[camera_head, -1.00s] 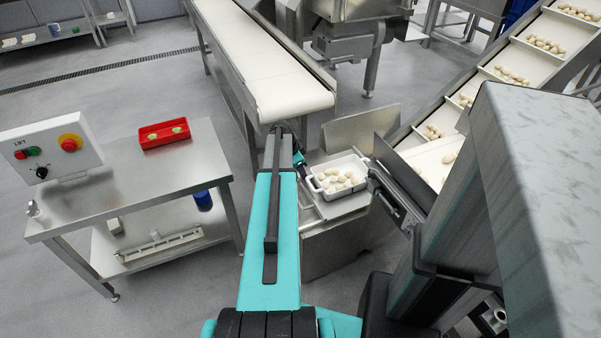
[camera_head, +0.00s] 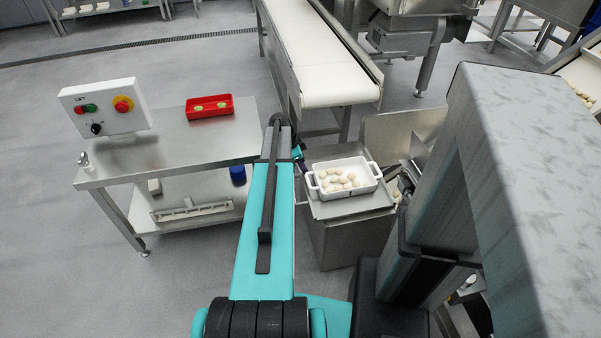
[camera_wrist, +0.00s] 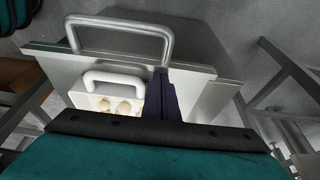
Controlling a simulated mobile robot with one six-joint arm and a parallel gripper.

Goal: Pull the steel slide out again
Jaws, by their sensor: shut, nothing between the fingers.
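In the wrist view a bent steel handle (camera_wrist: 122,24) stands on a flat steel plate (camera_wrist: 190,66), which seems to be the slide. My gripper (camera_wrist: 161,80) is shut and empty. Its dark fingers overlap the foot of the handle's right leg in the picture; I cannot tell whether they touch. In the head view my gripper (camera_head: 301,160) is partly hidden by my arm, left of the white tub (camera_head: 347,190). The slide cannot be made out clearly there.
The tub holds several pasta pieces and sits on a steel stand (camera_head: 350,209). An upright steel panel (camera_head: 390,132) is behind it. A steel table (camera_head: 190,145) with a red tray (camera_head: 210,107) and a control box (camera_head: 104,107) is left. A white conveyor (camera_head: 320,60) lies behind.

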